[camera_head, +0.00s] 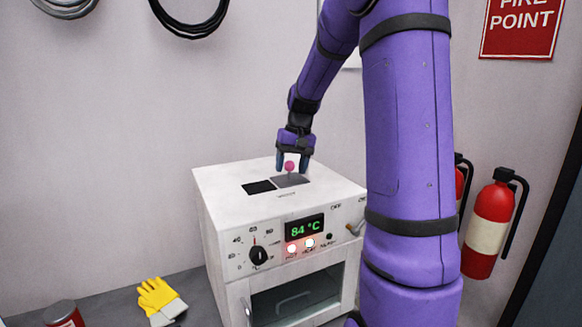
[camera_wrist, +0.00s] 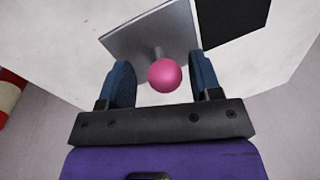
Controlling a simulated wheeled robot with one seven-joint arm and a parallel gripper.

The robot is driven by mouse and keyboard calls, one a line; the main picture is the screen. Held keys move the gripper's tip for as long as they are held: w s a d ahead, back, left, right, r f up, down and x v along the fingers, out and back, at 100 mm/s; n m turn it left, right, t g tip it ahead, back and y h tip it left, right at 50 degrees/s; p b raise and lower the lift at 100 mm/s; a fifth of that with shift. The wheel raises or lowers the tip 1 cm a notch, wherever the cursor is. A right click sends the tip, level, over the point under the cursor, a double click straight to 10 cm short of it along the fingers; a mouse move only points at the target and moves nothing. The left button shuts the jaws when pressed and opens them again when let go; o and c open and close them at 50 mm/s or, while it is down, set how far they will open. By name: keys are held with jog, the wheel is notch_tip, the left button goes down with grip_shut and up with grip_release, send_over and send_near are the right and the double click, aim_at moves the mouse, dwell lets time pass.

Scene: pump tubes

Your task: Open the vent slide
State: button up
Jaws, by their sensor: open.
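The vent slide (camera_head: 292,181) is a grey plate on top of a white oven-like box (camera_head: 215,192). A pink ball knob (camera_head: 289,166) stands up from it on a short stem. A dark vent opening (camera_head: 259,187) shows to the left of the plate. My gripper (camera_head: 292,166) is above the plate, pointing down, with its fingers on either side of the knob. In the wrist view the knob (camera_wrist: 165,75) sits between the two open blue fingers, apart from both. The slide plate (camera_wrist: 140,40) and the dark opening (camera_wrist: 236,22) show beyond it.
The box front has a dial (camera_head: 259,256), a display reading 84 °C (camera_head: 305,227), lit lamps and a glazed door (camera_head: 297,297). Yellow gloves (camera_head: 160,299) and a red can (camera_head: 64,314) lie to the left. A fire extinguisher (camera_head: 488,225) hangs at the right.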

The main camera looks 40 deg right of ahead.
aim_at(298, 178)
notch_tip(298, 178, up, 10)
jog(key=d, duration=0.2)
jog(key=shift+s+r, duration=0.15)
jog(key=shift+s, duration=0.3)
dwell(0.3)
